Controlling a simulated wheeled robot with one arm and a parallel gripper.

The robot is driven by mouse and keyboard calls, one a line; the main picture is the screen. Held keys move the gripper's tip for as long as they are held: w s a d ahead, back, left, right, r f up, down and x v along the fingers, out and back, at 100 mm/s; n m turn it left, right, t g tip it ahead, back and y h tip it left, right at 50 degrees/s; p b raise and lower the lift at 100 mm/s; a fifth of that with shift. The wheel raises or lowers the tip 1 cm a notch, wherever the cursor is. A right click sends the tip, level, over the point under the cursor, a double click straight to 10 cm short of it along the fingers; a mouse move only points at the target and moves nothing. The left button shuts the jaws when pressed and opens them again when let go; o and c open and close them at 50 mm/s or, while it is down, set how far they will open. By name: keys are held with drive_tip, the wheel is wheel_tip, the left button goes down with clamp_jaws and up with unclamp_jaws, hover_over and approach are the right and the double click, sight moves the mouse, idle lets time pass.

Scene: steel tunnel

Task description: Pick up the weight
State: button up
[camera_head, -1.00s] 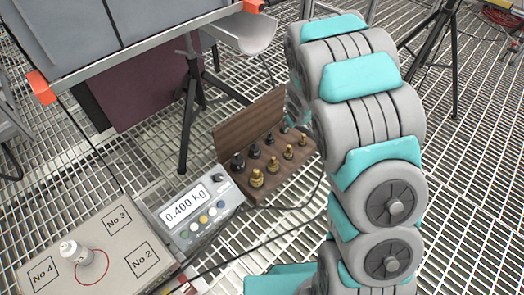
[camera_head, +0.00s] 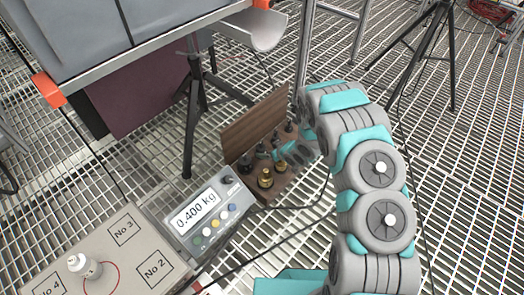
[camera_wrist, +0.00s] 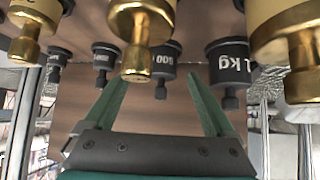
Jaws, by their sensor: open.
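Black and gold weights stand in an open wooden box; a gold weight (camera_head: 265,178) and a black weight (camera_head: 245,163) show at its near end in the head view. My gripper (camera_head: 281,153) is over the box and hides some of the weights. In the wrist view my gripper (camera_wrist: 157,84) is open, with two green fingers spread apart and nothing held. A black weight marked "500" (camera_wrist: 163,60) appears between the fingertips. A black weight marked "1 kg" (camera_wrist: 230,62) is by the right finger. Large gold weights (camera_wrist: 140,25) fill the top. I cannot tell whether the fingers touch any weight.
The box's wooden lid (camera_head: 250,128) stands up behind the weights. A scale display (camera_head: 197,207) reads 0.400 kg. Cables cross the grated floor. A black tripod (camera_head: 192,110) stands behind the box.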

sight(263, 150)
drive_tip(key=shift+a+x, duration=0.2)
drive_tip(key=shift+x, duration=2.75)
drive_tip(key=shift+r, duration=0.15)
drive_tip(key=shift+c, duration=0.2)
clamp_jaws()
